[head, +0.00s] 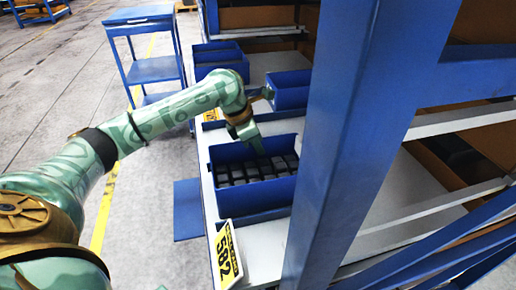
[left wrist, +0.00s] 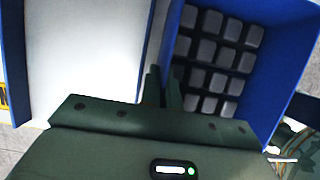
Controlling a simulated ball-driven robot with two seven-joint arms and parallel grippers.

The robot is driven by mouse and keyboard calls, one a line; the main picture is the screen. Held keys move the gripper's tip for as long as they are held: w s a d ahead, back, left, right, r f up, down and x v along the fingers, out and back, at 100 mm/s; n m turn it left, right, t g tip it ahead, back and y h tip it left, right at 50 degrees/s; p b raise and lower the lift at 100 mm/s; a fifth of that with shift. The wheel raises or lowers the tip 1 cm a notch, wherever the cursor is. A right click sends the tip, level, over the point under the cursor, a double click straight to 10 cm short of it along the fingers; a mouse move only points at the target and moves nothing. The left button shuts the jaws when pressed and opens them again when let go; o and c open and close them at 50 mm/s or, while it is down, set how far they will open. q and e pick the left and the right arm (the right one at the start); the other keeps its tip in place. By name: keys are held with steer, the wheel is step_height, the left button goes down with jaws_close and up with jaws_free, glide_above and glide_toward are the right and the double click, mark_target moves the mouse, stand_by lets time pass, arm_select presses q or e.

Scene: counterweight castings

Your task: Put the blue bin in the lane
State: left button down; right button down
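A blue bin (head: 257,197) full of dark block-like castings (head: 255,168) stands on the pale shelf (head: 262,245) in the head view. In the left wrist view, the bin (left wrist: 290,62) fills the upper right, with its castings (left wrist: 215,50) in rows. My left gripper (head: 254,143) reaches down at the bin's far wall. In the left wrist view its two fingers (left wrist: 163,88) are close together, one on each side of the bin's wall, and look shut on it. The exact contact is hidden. My right gripper is not in view.
More blue bins (head: 220,62) and another blue bin (head: 290,90) stand farther along the shelf. A large blue upright (head: 345,140) blocks the right side. A yellow 582 label (head: 226,255) hangs at the shelf's edge. A blue cart (head: 153,70) stands on the floor.

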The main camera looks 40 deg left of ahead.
arm_select(q)
steer(key=c, duration=1.6)
jaws_free()
steer(key=shift+f, duration=0.15)
steer(key=shift+c, duration=0.2)
steer(key=p+v, duration=0.3)
steer(key=v, duration=0.9)
steer(key=shift+a+p, duration=0.1)
steer(key=shift+p, duration=0.25)
